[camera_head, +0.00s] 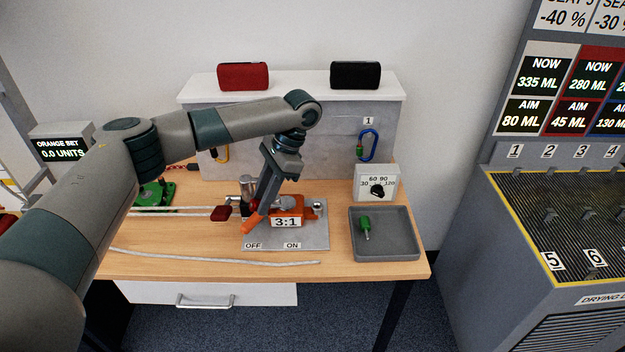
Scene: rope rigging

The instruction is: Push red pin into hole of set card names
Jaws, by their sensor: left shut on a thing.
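My left gripper (258,208) reaches down over the grey plate (317,241) marked OFF and ON. It is shut on the orange handle (250,223), which slants down-left beside the orange block marked 3:1 (286,222). The exact finger contact is small and partly hidden by the gripper. A dark red piece (221,213) lies at the end of the pale ropes, left of the handle; I cannot tell whether it is a pin. A green pin (365,224) lies in the grey tray (411,242). A card at left (62,146) reads ORANGE SET, 0.0 UNITS. My right gripper is out of view.
A dial box (376,184) stands behind the tray. A loose pale rope (220,259) lies along the front of the table. A green base (154,195) stands at left, partly behind my arm.

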